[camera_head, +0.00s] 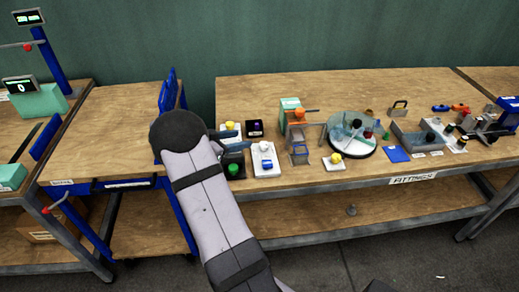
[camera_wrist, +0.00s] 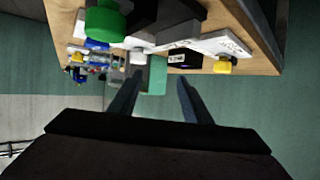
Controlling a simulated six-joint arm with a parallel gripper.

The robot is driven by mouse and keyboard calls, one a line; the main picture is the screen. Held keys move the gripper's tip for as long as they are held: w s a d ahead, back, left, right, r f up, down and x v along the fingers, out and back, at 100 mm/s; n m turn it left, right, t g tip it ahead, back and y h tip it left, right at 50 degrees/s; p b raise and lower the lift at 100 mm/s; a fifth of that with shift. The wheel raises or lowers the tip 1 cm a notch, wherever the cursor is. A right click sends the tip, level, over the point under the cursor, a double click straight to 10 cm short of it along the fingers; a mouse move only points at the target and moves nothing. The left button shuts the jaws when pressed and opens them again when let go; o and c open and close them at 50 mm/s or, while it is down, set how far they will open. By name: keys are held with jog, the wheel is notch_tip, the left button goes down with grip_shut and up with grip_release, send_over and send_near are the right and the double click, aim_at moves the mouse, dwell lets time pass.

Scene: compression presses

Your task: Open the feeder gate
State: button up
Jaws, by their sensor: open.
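A teal unit (camera_head: 290,104) with an orange knob (camera_head: 299,114) and a small metal frame (camera_head: 299,152) below it stands on the fittings table; I cannot tell for certain that it is the feeder gate. A teal block also shows between my fingers in the wrist view (camera_wrist: 157,78), beyond the tips. My gripper (camera_wrist: 160,77) is open, with nothing visibly held between its two dark fingers. In the head view my arm covers most of the gripper, near the table's left end.
Near my gripper are a green knob (camera_head: 234,169), a yellow knob (camera_head: 230,125), a black box (camera_head: 255,128) and a white plate (camera_head: 264,172). A round dish (camera_head: 352,150) stands further right. A blue-framed table (camera_head: 105,120) is left, across a gap.

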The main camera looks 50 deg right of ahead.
aim_at(262, 145)
jog(key=s, duration=0.1)
jog(key=s+g, duration=0.1)
jog(key=s+a+f+m+g, duration=0.1)
jog(key=shift+s+a, duration=0.1)
jog(key=shift+s, duration=0.15)
jog(key=shift+p+x, duration=0.3)
jog(key=shift+x, duration=3.4)
jog(key=shift+w, duration=0.1)
jog(key=shift+c, duration=0.5)
jog(key=c, duration=0.9)
